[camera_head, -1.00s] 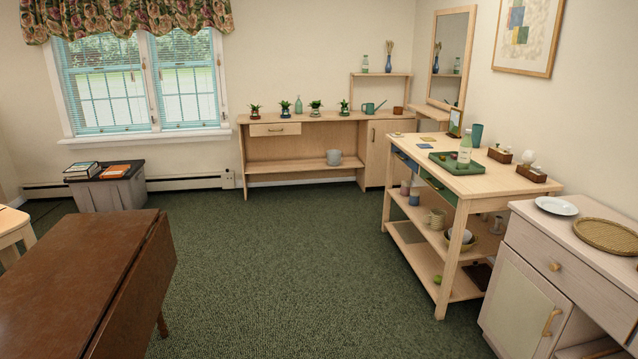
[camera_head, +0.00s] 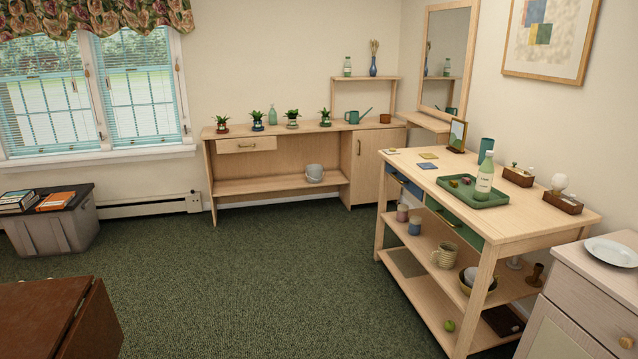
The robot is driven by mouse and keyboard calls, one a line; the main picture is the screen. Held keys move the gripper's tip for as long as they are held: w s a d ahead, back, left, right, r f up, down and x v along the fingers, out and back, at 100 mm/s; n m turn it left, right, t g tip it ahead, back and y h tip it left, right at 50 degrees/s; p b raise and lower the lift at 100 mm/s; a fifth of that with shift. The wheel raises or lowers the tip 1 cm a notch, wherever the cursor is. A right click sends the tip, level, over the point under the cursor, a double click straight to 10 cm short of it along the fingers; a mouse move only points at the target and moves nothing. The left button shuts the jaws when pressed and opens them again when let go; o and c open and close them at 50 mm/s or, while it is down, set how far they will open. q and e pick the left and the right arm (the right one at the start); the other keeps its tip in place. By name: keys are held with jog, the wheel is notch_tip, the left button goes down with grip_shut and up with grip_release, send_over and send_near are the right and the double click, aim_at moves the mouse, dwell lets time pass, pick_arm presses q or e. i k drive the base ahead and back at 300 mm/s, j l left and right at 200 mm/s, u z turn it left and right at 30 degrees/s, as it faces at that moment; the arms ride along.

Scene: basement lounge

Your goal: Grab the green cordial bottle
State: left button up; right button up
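A pale green bottle with a white label and white cap (camera_head: 484,178) stands upright on a green tray (camera_head: 492,197) on top of the wooden shelf unit at the right. Another pale green bottle with a white cap (camera_head: 347,66) stands on the small raised shelf above that bench. Which of these is the cordial bottle I cannot tell for sure, as the labels are too small to read. Neither of my grippers shows.
The wooden shelf unit (camera_head: 540,222) has mugs and bowls below. A white cabinet (camera_head: 567,328) stands in front of it at the right. A brown table (camera_head: 45,310) is at lower left, a grey bin (camera_head: 60,232) behind it. The green carpet (camera_head: 250,270) between is clear.

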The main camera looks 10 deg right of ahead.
aim_at(482, 187)
jog(key=i+z, duration=0.25)
jog(key=i, duration=0.25)
jog(key=i+z, duration=0.3)
jog(key=i, duration=0.2)
jog(key=i+j+z, duration=0.25)
jog(key=i, duration=0.2)
jog(key=i+j+z, duration=0.1)
jog(key=i+z, duration=0.3)
jog(key=i+j+z, duration=0.2)
jog(key=z, duration=0.2)
jog(key=i+j+z, duration=0.65)
jog(key=z, duration=0.15)
jog(key=i+j+z, duration=0.2)
jog(key=j, duration=0.25)
jog(key=j+z, duration=0.2)
jog(key=j, duration=0.25)
